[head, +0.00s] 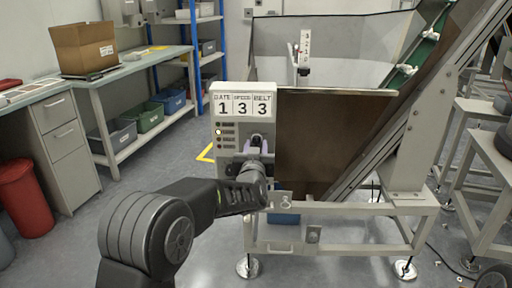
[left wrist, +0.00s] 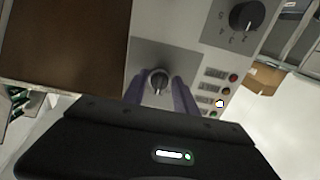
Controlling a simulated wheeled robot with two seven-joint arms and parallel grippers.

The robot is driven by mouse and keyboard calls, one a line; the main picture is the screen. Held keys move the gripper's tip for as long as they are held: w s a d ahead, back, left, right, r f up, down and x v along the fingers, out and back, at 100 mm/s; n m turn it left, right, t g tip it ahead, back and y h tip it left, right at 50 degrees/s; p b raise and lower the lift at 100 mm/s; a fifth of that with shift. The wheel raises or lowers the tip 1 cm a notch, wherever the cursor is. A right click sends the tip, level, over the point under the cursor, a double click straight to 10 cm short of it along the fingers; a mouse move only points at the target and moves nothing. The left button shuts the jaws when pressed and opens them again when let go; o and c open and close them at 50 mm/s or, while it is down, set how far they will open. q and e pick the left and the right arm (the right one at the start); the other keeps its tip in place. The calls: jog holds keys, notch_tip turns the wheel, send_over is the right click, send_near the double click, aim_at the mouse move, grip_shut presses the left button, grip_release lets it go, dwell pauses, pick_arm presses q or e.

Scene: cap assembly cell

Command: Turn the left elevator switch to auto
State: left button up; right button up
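A grey control panel (head: 228,140) stands at the front of the machine, below a sign reading 1 3 3. In the left wrist view, a rotary switch knob (left wrist: 158,82) sits on a darker plate of this panel. My left gripper (head: 258,143) is at the panel face and hides the switch in the head view. In the left wrist view, the left gripper (left wrist: 160,88) is open, with one finger on each side of the knob. Whether the fingers touch it I cannot tell. The switch's position labels are not readable. My right gripper is not in view.
A second black dial (left wrist: 243,17) with marks around it is on the same panel. A brown hopper plate (head: 320,145) adjoins the panel on the right. A workbench (head: 130,72) stands left, clear of the arm.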

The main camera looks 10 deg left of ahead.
pick_arm(q)
jog(key=shift+o, duration=1.1)
jog(key=s+d, duration=0.1)
jog(key=s, duration=0.6)
jog(key=shift+s+d+p, duration=0.2)
jog(key=shift+s+p, duration=0.15)
jog(key=shift+p, duration=0.1)
